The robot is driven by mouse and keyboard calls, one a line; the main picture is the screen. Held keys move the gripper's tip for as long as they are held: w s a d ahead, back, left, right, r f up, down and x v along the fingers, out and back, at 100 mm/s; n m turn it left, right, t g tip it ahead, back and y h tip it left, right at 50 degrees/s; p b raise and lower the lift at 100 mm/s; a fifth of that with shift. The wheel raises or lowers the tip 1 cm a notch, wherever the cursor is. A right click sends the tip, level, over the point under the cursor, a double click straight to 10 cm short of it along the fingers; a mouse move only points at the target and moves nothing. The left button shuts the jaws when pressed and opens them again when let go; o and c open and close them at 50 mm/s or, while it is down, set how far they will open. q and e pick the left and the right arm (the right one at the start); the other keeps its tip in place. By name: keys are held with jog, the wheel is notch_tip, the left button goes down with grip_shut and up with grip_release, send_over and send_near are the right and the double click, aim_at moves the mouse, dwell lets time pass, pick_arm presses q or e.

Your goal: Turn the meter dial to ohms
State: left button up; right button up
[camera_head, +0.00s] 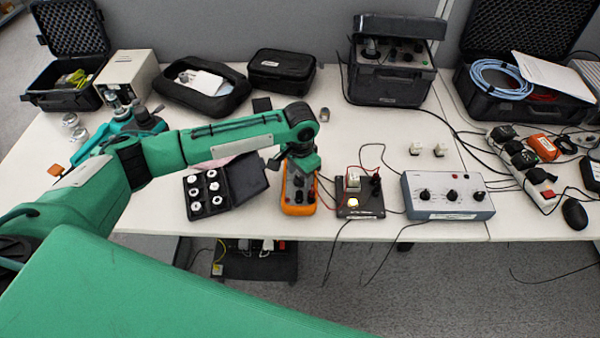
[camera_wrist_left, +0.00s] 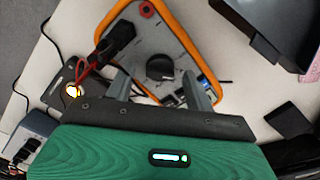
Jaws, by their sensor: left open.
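The orange-edged meter (camera_head: 298,209) lies on the table near its front edge, below my left gripper (camera_head: 302,168). In the left wrist view the meter (camera_wrist_left: 176,22) shows its grey face and its round dark dial (camera_wrist_left: 160,68). My left gripper (camera_wrist_left: 158,84) is open, with one finger on each side of the dial in that view. Whether the fingers touch the dial cannot be told. Dark plugs with red leads (camera_wrist_left: 116,40) sit at one end of the meter. The dial's marks are too small to read. My right gripper is not in view.
A black case with white round pieces (camera_head: 226,187) lies left of the meter. A small board with a lit lamp (camera_head: 360,212) and a grey-blue box with knobs (camera_head: 447,206) stand to the right. Loose cables hang over the front edge.

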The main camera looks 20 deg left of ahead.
pick_arm(q)
jog(key=shift+f, duration=0.1)
jog(key=c, duration=1)
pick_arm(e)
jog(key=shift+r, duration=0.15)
